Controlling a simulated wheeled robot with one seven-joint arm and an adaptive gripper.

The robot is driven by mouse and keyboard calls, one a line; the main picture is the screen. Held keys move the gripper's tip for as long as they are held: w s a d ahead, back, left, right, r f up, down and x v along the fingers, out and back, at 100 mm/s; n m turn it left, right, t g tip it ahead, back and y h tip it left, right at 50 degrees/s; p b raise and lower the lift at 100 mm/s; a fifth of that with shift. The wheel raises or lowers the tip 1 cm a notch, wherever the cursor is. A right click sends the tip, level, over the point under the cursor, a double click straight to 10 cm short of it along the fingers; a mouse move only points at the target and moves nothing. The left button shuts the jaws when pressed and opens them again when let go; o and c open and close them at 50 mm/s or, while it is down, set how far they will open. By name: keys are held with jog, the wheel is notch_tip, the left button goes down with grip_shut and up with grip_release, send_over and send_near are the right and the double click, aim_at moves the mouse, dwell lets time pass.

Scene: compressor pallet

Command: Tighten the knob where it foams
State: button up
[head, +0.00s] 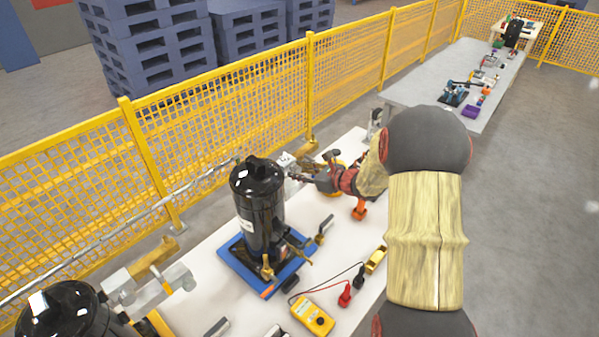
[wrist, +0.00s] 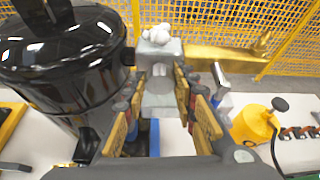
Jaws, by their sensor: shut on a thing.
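A black compressor (head: 258,205) stands upright on a blue base (head: 234,250) on the white table; its side and top fill the left of the wrist view (wrist: 65,65). My gripper (head: 296,173) reaches in from the right, behind the compressor's upper part. In the wrist view its fingers stand on both sides of a grey, block-like knob (wrist: 160,91) and are shut on it. White foam (wrist: 158,35) sits in a lumpy clump at the knob's far end. The fingers hide the knob's sides. Brass fittings (head: 267,268) show at the compressor's front.
A yellow meter (head: 312,315) with red and black leads lies in front. A yellow mesh fence (head: 220,105) runs behind the table (head: 215,300). A yellow canister (wrist: 252,125) stands to the right in the wrist view. A second black compressor (head: 65,310) is at lower left.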

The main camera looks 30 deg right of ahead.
jog(key=c, duration=0.3)
